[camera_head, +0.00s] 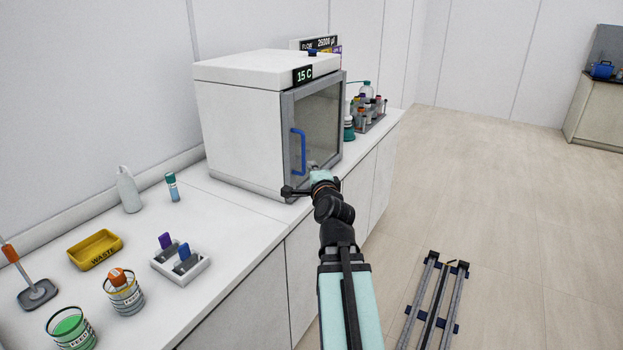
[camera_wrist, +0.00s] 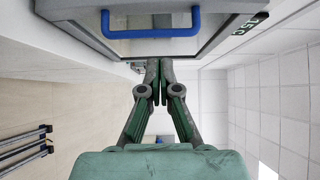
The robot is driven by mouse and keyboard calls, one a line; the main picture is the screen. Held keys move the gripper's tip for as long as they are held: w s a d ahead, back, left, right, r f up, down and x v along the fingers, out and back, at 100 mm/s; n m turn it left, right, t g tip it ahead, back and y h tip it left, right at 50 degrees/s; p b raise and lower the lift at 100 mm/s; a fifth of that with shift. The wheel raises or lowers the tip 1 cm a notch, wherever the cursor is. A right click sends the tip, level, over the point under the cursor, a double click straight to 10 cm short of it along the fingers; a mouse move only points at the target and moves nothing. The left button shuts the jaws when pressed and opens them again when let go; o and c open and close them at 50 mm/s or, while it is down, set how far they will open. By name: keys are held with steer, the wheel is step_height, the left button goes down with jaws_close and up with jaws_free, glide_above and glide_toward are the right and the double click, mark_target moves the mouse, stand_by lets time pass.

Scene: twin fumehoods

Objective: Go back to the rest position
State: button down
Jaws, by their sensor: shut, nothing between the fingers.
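My gripper (camera_wrist: 159,80) shows in the wrist view with its two dark fingers together and nothing between them. In the camera_head view my arm reaches up to the front of a white cabinet (camera_head: 238,132) with a "15 C" display (camera_head: 303,75). The cabinet's glass door (camera_head: 321,115) looks closed. Its blue handle (camera_head: 298,152) also shows in the wrist view (camera_wrist: 150,33), beyond the fingertips and apart from them. The fingers are too small in the camera_head view to make out clearly.
On the bench left of my arm stand a white bottle (camera_head: 129,190), a yellow waste tray (camera_head: 95,249), a slide holder (camera_head: 181,264) and beakers (camera_head: 123,292). A tube rack (camera_head: 371,117) stands beyond the cabinet.

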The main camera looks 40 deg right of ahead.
steer(key=shift+s+a+f+b, duration=0.15)
steer(key=shift+a+b, duration=0.2)
steer(key=shift+b, duration=0.3)
steer(key=s+a+f+n+g+y, duration=0.2)
steer(key=a+f+n+g+y, duration=0.25)
steer(key=f, duration=0.95)
steer(key=s+a+f+n+g+y, duration=0.1)
steer(key=s+a+f+n+g, duration=0.15)
steer(key=a+f+n, duration=0.8)
steer(key=s+a+f+g+y, duration=0.1)
steer(key=a+f+g+y, duration=0.2)
steer(key=f, duration=1.4)
steer(key=s+a+f+n+g, duration=0.4)
steer(key=s+a+f+g, duration=0.4)
steer(key=s+f, duration=0.55)
steer(key=s+a+f+n+g, duration=0.2)
steer(key=s+a+f, duration=0.3)
steer(key=s, duration=0.5)
steer(key=s+a+f+n+g, duration=0.2)
steer(key=s+a+f, duration=0.3)
steer(key=s, duration=0.5)
step_height(320, 180, down, 3)
steer(key=shift+s+a+r+g, duration=0.1)
steer(key=shift+s+a+g, duration=0.05)
steer(key=shift+a+g, duration=0.25)
